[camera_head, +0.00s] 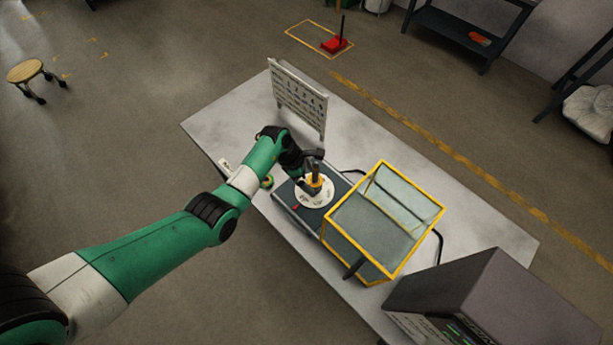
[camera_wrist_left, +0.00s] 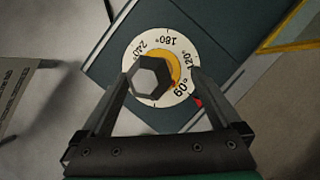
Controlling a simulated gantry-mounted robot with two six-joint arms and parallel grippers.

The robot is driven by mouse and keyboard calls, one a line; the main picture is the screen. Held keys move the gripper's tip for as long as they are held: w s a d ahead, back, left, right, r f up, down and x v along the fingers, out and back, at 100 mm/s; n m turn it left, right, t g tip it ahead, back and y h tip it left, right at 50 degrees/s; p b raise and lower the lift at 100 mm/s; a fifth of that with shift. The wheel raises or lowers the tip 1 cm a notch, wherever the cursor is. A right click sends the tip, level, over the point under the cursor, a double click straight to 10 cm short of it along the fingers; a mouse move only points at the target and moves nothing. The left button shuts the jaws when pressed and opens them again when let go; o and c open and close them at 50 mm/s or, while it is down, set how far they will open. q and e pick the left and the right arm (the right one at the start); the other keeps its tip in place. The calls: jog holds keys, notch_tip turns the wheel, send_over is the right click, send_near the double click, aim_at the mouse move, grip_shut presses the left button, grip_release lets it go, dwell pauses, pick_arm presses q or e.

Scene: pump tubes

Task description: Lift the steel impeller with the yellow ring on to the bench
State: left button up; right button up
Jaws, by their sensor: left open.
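The steel impeller (camera_wrist_left: 150,76) shows in the left wrist view as a grey hexagonal end seen from above, with a yellow ring (camera_wrist_left: 176,66) below it. It stands upright over a white dial (camera_wrist_left: 135,52) marked in degrees. In the head view the yellow ring (camera_head: 314,181) shows on the dial (camera_head: 316,199), with the lower part of the piece hidden. My left gripper (camera_wrist_left: 160,84) is open, with one finger on either side of the hexagonal end. I cannot tell whether the fingers touch it. My right gripper is not in view.
The dial sits on a dark flat unit (camera_head: 290,207) on the grey bench (camera_head: 235,118). A yellow-edged clear box (camera_head: 383,222) stands close on its right. A white board (camera_head: 298,98) stands behind. A dark machine (camera_head: 490,300) is at front right. The bench's back left is clear.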

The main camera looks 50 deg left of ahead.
aim_at(310, 180)
pick_arm(q)
grip_shut()
jog(key=c, duration=0.7)
grip_release()
grip_shut()
jog(key=shift+r+p, duration=0.75)
jog(key=shift+p, duration=0.15)
notch_tip(310, 180, up, 15)
jog(key=p, duration=1.5)
jog(key=shift+p, duration=0.4)
